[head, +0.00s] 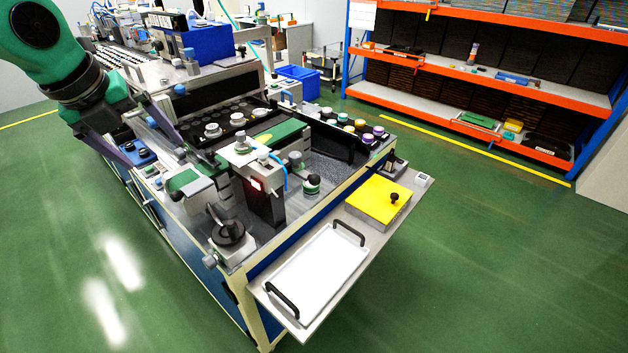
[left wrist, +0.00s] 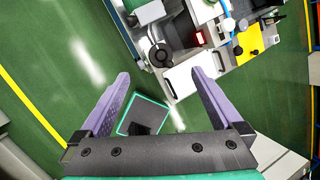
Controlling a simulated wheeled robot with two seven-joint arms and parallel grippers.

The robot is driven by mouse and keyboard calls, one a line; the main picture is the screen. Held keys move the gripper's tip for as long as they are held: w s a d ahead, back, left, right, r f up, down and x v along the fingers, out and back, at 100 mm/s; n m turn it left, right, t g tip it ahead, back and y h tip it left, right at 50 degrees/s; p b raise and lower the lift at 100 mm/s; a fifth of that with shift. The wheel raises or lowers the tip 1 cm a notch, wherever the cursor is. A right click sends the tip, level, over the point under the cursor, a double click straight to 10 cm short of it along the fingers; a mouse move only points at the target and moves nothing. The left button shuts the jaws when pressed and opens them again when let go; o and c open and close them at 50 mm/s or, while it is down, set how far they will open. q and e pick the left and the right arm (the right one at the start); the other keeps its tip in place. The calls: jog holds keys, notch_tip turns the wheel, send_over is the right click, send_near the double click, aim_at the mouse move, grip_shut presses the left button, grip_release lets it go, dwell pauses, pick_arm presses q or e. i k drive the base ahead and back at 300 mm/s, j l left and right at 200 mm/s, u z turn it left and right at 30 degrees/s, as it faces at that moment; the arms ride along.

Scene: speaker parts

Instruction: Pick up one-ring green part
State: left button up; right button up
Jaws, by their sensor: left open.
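Several small round parts with coloured rings stand in a group at the far right of the workbench in the head view; one with green (head: 343,118) is among them. My right gripper is not in view.
A white tray (head: 318,268) with black handles and a yellow-topped box (head: 380,198) sit on the bench's front shelf. The machine with a red light (head: 257,184) stands mid-bench. An orange and blue rack (head: 490,80) stands behind. The green floor at right is clear.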

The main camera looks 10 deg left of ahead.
aim_at(307, 187)
jog(key=i+l, duration=1.15)
